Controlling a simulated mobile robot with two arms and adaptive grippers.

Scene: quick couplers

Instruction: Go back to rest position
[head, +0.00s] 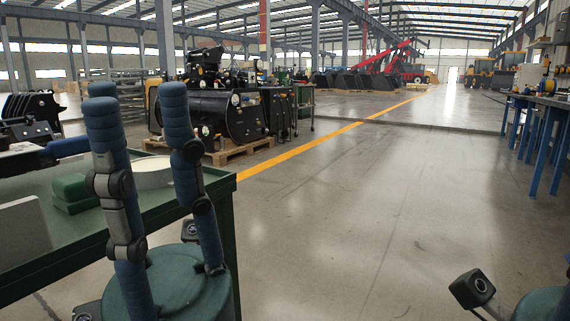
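My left gripper (138,92) stands upright in the lower left of the head view. Its two blue padded fingers point up and are spread apart, with nothing between them. It is in front of a green table (222,190) and hides part of its top. Of my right gripper (545,303), only a bit of the rounded teal body shows at the lower right corner, beside a small camera block. Its fingers are out of the picture.
On the green table are a dark green block (72,193), a pale round piece (152,173) and a grey slab (22,233). Black machinery (235,112) stands on a pallet beyond. A blue-legged bench (540,100) is at right. The grey floor (370,210) between is clear.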

